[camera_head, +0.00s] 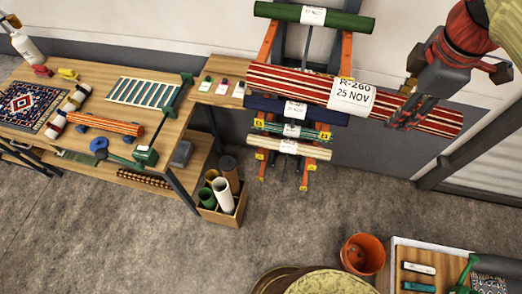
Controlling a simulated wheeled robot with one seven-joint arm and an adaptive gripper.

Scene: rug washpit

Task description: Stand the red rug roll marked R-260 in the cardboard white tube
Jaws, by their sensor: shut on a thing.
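The red rug roll (290,83) has cream and dark stripes and a white label reading R-260, 25 NOV. It lies nearly level across the front of the rack, its right end lower and past the rack. My gripper (408,113) is shut on it, right of the label. I cannot tell whether the roll still touches the rack. The white tube (223,195) stands upright, with its open mouth up, in a cardboard box (232,218) on the floor, below and left of the roll. The tube looks empty.
A workbench (170,128) stands left of the box. An orange bucket (362,254) stands at lower right. Grey floor is clear between.

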